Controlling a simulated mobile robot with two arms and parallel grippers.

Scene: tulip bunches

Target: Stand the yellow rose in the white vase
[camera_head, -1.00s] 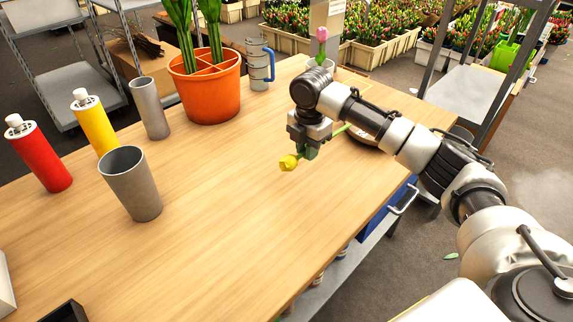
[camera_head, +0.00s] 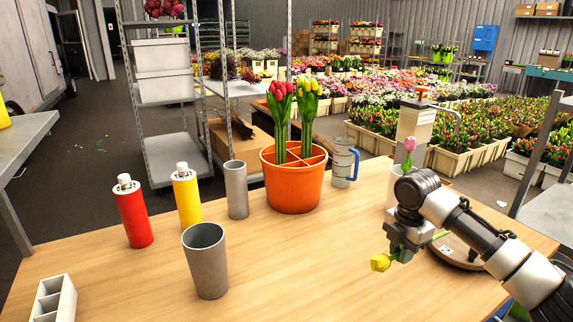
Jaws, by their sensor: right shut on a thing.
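My right gripper (camera_head: 401,254) is shut on the yellow rose and hangs above the right part of the table. The rose's yellow head (camera_head: 380,262) points left, and its green stem runs sideways through the jaws and out to the right. A white vase (camera_head: 393,187) stands behind my right gripper, partly hidden by my arm. A pink tulip shows upright at the vase. My left gripper is not in view.
An orange divided pot (camera_head: 293,192) with tulips stands mid-table, with a clear jug (camera_head: 343,163) beside it. Grey cups (camera_head: 207,262), a red bottle (camera_head: 133,213) and a yellow bottle (camera_head: 186,195) stand left. A round scale (camera_head: 460,250) is right of my gripper. The front middle is clear.

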